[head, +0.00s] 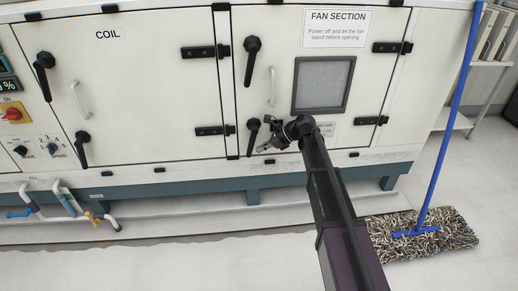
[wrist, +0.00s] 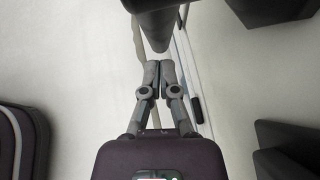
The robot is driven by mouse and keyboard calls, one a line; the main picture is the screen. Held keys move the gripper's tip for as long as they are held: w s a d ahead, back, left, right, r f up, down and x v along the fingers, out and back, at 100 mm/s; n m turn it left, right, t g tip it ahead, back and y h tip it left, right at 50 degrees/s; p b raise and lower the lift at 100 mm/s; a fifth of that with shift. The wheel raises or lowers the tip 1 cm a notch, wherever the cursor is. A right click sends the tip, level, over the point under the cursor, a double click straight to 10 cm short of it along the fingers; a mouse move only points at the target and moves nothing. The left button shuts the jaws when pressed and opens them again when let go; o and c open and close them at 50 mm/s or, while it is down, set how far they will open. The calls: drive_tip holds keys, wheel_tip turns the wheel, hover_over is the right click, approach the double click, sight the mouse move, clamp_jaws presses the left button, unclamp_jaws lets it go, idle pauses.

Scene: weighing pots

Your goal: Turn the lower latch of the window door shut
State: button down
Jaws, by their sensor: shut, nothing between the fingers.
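The window door (head: 377,80) is the pale fan-section panel with a grey window (head: 323,84), and it looks closed against its frame. Its lower latch (head: 252,137) is a black lever at the door's left edge, hanging roughly downward with its lower end a little left. My gripper (head: 262,149) is just right of that lever's lower end. In the wrist view my gripper (wrist: 159,66) is shut and empty. A dark rounded bar (wrist: 154,24), probably the lever, lies just beyond the fingertips; I cannot tell whether they touch.
The upper latch (head: 252,60) hangs nearly straight down on the same edge. A pale pull handle (head: 272,86) sits between the latches. Black hinges (head: 371,120) line the right edge. The coil door (head: 130,80) is at left. A blue-handled mop (head: 425,228) stands on the floor at right.

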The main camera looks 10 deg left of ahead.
drive_tip(key=d+f+p+v, duration=0.1)
drive_tip(key=p+v, duration=0.4)
drive_tip(key=v, duration=0.7)
drive_tip(key=shift+d+f, duration=0.35)
drive_tip(key=shift+f, duration=0.35)
drive_tip(key=shift+w, duration=0.1)
drive_tip(key=s+d+r+n+t+h+p, duration=0.25)
drive_tip(key=s+d+n+h+p, duration=1.1)
drive_tip(key=s+d, duration=1.1)
wheel_tip(320, 180, up, 38)
drive_tip(key=w+n+y+p, duration=0.1)
drive_tip(key=n+y+p, duration=0.1)
drive_tip(key=p, duration=3.3)
drive_tip(key=shift+n+y, duration=0.35)
drive_tip(key=shift+y, duration=0.2)
drive_tip(key=shift+w+d+r+g, duration=0.1)
drive_tip(key=shift+w+r+g, duration=0.05)
drive_tip(key=shift+g, duration=0.1)
